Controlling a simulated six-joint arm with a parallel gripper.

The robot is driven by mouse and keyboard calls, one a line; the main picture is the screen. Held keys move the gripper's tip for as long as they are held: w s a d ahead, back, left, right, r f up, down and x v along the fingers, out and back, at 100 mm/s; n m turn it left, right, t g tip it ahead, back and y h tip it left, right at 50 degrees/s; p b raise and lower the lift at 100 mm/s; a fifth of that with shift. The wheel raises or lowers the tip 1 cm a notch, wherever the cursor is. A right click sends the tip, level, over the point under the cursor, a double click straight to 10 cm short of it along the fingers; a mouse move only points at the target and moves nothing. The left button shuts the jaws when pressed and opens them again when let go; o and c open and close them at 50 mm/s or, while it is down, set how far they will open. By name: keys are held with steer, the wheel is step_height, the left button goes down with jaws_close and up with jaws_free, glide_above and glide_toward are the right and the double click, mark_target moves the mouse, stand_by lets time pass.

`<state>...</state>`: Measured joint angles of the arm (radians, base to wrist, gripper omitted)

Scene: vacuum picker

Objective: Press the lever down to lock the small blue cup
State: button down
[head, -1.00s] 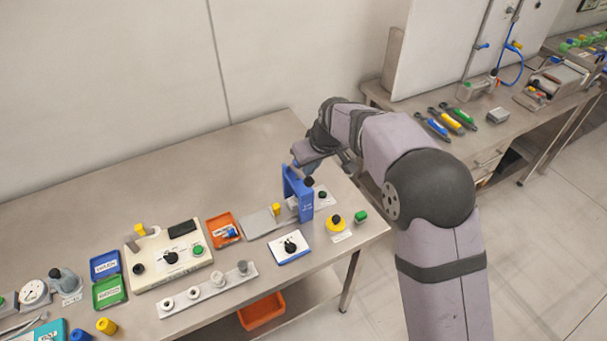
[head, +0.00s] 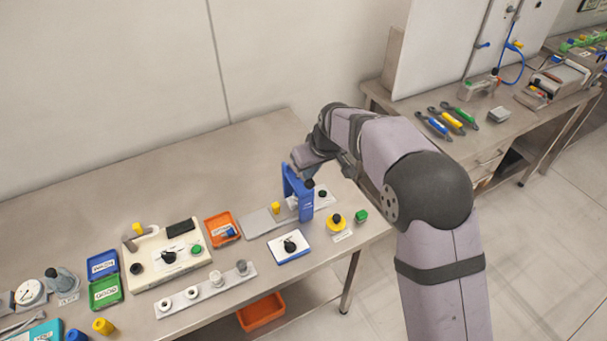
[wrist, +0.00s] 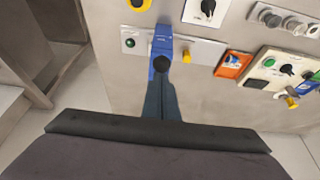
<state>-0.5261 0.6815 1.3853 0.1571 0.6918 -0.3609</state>
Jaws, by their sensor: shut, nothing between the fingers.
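A blue upright frame (head: 304,203) stands on a grey plate near the right end of the bench, and it also shows in the wrist view (wrist: 161,42). A black knob (head: 309,183) is beside its top; in the wrist view the black knob (wrist: 162,63) is just ahead of my fingertips. I take this knob as the lever's end. My gripper (wrist: 162,82) is shut and empty, close to the knob; contact cannot be told. In the head view my wrist is just behind the frame and the fingers are hidden. I cannot make out a small blue cup for sure.
A yellow piece (head: 276,208) stands on the plate left of the frame. An orange tray (head: 218,220) with small parts, a white dial box (head: 289,247) and a yellow-and-black button (head: 336,222) are close by. The bench behind the frame is clear.

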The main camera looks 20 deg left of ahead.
mark_target(311, 182)
steer(key=shift+f+b, duration=1.7)
steer(key=shift+f, duration=0.85)
steer(key=shift+r, duration=0.25)
steer(key=shift+r+p, duration=3.7)
steer(key=shift+r, duration=1.2)
